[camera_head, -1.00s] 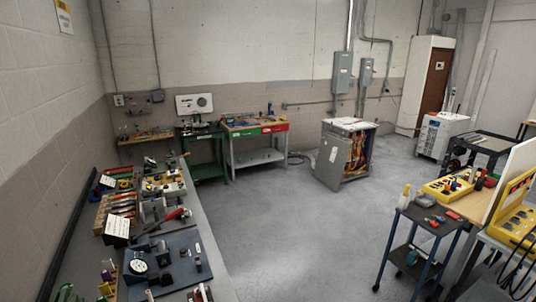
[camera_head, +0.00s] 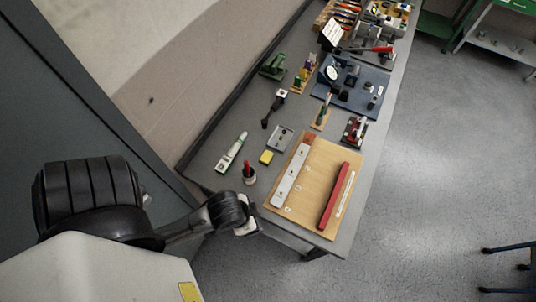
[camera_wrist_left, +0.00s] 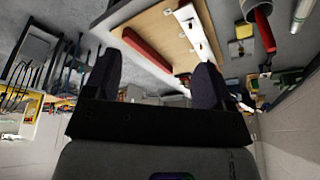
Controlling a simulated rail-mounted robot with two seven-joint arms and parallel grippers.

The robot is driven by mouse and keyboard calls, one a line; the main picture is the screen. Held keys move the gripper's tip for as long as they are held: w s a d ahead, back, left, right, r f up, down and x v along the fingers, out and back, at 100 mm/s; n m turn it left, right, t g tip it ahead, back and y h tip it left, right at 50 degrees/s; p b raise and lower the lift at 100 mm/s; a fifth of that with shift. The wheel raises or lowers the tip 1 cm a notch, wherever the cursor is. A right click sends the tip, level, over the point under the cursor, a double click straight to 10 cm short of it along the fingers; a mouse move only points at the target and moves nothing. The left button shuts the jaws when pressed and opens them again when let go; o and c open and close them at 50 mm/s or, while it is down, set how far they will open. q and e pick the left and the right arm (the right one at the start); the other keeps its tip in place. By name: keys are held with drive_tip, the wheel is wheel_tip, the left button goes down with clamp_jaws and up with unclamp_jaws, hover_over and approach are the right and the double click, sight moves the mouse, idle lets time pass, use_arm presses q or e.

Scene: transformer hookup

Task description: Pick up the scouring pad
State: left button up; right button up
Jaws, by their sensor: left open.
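A small yellow block (camera_head: 266,157), likely the scouring pad, lies on the grey bench between a red-handled tool in a pot and a grey plate. It is too small to make out its texture. It also shows in the left wrist view as a yellow patch (camera_wrist_left: 244,31), beyond the fingers and to the right. My left gripper (camera_head: 247,224) is at the near end of the bench, beside the wooden board's near left corner and apart from the yellow block. In the left wrist view its two dark fingers (camera_wrist_left: 156,80) stand wide apart with nothing between them. My right gripper is not in view.
The wooden board (camera_head: 318,153) carries a white strip (camera_head: 291,175) and a red bar (camera_head: 333,197). Near the block are the red-handled tool (camera_head: 248,172), the grey plate (camera_head: 279,138) and a white-green bottle-like item (camera_head: 231,153). A wall runs behind the bench; open floor lies right.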

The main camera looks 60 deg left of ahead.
use_arm(q)
drive_tip(key=shift+o, duration=0.6)
drive_tip(key=shift+s+a, duration=0.1)
drive_tip(key=shift+a, duration=0.05)
